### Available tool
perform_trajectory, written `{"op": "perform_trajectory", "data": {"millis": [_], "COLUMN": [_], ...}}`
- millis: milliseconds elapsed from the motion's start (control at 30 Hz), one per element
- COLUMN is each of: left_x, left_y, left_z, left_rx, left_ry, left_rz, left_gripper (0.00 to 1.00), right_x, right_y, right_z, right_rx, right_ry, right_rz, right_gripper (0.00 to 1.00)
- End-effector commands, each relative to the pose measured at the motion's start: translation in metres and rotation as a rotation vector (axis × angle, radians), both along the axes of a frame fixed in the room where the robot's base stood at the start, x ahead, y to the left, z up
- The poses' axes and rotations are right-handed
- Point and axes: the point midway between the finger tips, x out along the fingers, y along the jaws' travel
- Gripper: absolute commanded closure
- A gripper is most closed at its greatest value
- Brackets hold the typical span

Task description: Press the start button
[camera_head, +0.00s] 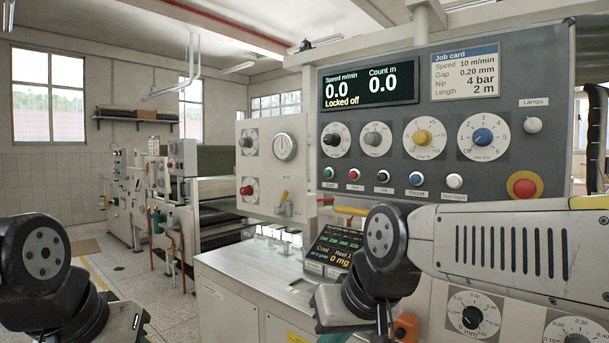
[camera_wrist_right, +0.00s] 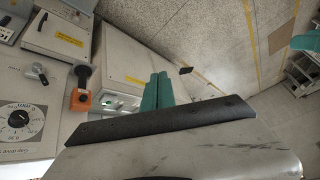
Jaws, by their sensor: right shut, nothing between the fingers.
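The green start button (camera_head: 330,173) is at the left end of a row of buttons on the grey control panel (camera_head: 400,125) in the head view. It is in plain sight, with nothing touching it. My right gripper (camera_wrist_right: 158,82) shows in the right wrist view as two teal fingers shut together, empty. In the head view my right wrist hangs below the panel, apart from the button, and its fingers cannot be made out. My left gripper (camera_head: 128,322) is at the lower left, far from the panel, its fingers not clearly visible. The panel display (camera_head: 368,87) reads 0.0 and "Locked off".
Red, black, blue and white buttons continue the row to the right. Dials sit above, and a red emergency stop (camera_head: 523,185) is at the panel's right. A small screen (camera_head: 338,248) and a yellow-handled lever (camera_head: 350,211) are below, close to my right arm.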

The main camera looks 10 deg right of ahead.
Motion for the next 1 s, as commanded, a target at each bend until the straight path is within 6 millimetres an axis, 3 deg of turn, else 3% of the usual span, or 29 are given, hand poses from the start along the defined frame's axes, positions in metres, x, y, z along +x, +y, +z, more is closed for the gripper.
{"op": "perform_trajectory", "data": {"millis": [267, 367, 433, 567, 800, 1000], "left_x": [0.000, 0.000, 0.000, 0.000, 0.000, 0.000], "left_y": [0.000, 0.000, 0.000, 0.000, 0.000, 0.000], "left_z": [0.000, 0.000, 0.000, 0.000, 0.000, 0.000], "left_rx": [0.000, 0.000, 0.000, 0.000, 0.000, 0.000], "left_ry": [0.000, 0.000, 0.000, 0.000, 0.000, 0.000], "left_rz": [0.000, 0.000, 0.000, 0.000, 0.000, 0.000], "left_gripper": [0.64, 0.64, 0.64, 0.64, 0.64, 0.64], "right_x": [0.002, 0.014, 0.034, 0.096, 0.240, 0.342], "right_y": [0.000, -0.004, -0.010, -0.024, -0.040, -0.039], "right_z": [0.001, 0.011, 0.026, 0.067, 0.151, 0.200], "right_rx": [-0.001, -0.013, -0.029, -0.072, -0.105, -0.070], "right_ry": [-0.001, -0.009, -0.024, -0.079, -0.250, -0.402], "right_rz": [-0.002, -0.022, -0.053, -0.145, -0.342, -0.469], "right_gripper": [1.00, 1.00, 1.00, 1.00, 1.00, 1.00]}}
